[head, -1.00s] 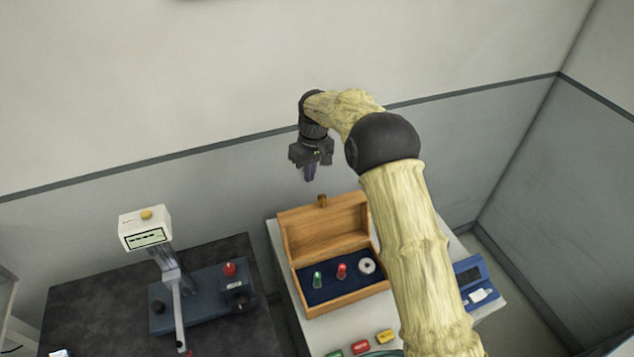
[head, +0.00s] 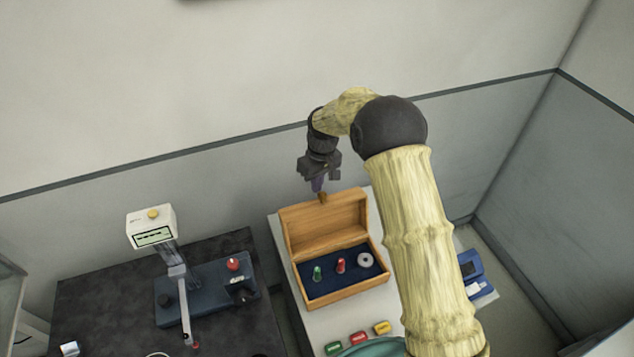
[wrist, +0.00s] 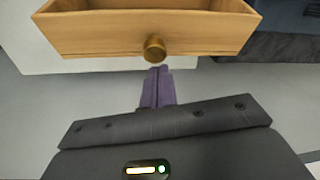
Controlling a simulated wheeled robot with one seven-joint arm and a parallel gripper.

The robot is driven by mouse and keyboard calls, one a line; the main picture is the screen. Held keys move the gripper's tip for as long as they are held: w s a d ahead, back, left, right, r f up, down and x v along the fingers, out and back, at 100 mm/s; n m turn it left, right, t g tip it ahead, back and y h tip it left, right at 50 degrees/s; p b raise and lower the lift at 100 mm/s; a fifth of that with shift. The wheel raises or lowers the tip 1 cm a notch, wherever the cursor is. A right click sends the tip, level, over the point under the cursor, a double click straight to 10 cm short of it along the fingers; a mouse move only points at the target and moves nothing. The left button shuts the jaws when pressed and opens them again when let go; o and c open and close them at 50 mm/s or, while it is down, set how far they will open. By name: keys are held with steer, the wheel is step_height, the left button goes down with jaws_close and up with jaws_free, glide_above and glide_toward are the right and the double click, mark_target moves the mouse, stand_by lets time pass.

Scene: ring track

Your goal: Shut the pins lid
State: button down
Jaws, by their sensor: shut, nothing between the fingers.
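The wooden pins box (head: 345,291) stands on a light table with its lid (head: 327,222) raised open at the back. A round knob (head: 323,197) sits at the lid's top edge. Inside, on dark blue lining, are a green pin (head: 317,273), a red pin (head: 340,265) and a pale ring (head: 365,260). My gripper (head: 318,185) is shut and empty, just above and behind the knob. In the wrist view, the purple fingertips (wrist: 157,72) are close to the brass knob (wrist: 154,47) on the lid (wrist: 150,30); I cannot tell whether they touch.
A dark table on the left bears a blue gauge stand (head: 205,288) with a white display head (head: 152,228). Several coloured tags, one red (head: 358,338), lie before the box. A blue case (head: 470,266) is at the right. The wall is behind my gripper.

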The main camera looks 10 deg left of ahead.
steer(key=shift+d+b, duration=0.1)
steer(key=shift+b, duration=0.2)
steer(key=shift+s+d+r+b, duration=0.2)
steer(key=shift+s+r+b, duration=0.05)
steer(key=shift+s+b, duration=0.1)
steer(key=shift+t+y, duration=0.3)
steer(key=shift+s, duration=0.1)
